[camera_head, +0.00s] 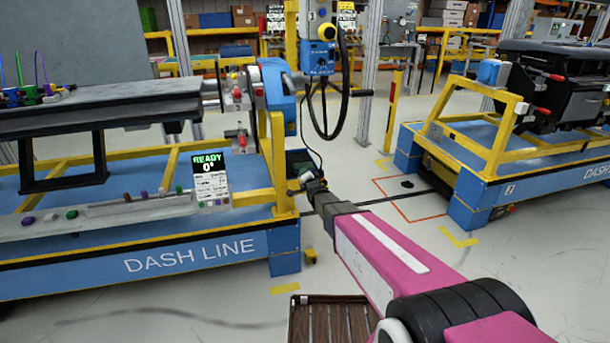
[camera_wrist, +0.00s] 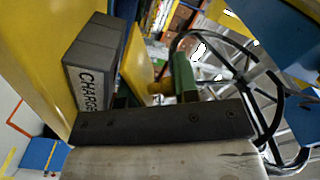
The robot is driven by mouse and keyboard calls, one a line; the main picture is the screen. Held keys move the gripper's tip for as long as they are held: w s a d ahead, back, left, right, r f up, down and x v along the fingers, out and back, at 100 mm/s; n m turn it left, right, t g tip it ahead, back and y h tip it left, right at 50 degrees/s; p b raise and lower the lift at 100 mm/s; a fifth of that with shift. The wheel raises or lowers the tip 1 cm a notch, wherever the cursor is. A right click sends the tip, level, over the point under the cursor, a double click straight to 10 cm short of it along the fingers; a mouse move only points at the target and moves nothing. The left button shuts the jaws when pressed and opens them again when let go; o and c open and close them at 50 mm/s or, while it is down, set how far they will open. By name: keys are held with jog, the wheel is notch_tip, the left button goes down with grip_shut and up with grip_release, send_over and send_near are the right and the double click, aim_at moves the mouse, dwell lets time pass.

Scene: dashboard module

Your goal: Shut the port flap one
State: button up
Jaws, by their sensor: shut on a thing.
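In the head view my gripper (camera_head: 308,181) is at the end of my pink arm, by the yellow corner post of the left dash-line cart. It is beside a dark green box (camera_head: 297,158) mounted at that post. In the wrist view a grey block lettered "CHARGE" (camera_wrist: 92,75) stands just left of the gripper. A green upright piece (camera_wrist: 184,76) and a small yellow part show beyond the dark bar in front of the camera. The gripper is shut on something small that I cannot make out. The port flap cannot be told apart clearly in either view.
The left cart (camera_head: 190,255) has yellow rails and a "READY 0°" screen (camera_head: 210,170). A second cart (camera_head: 455,190) stands at right.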

jog(key=shift+a, duration=0.1)
dwell(0.3)
jog(key=o, duration=0.8)
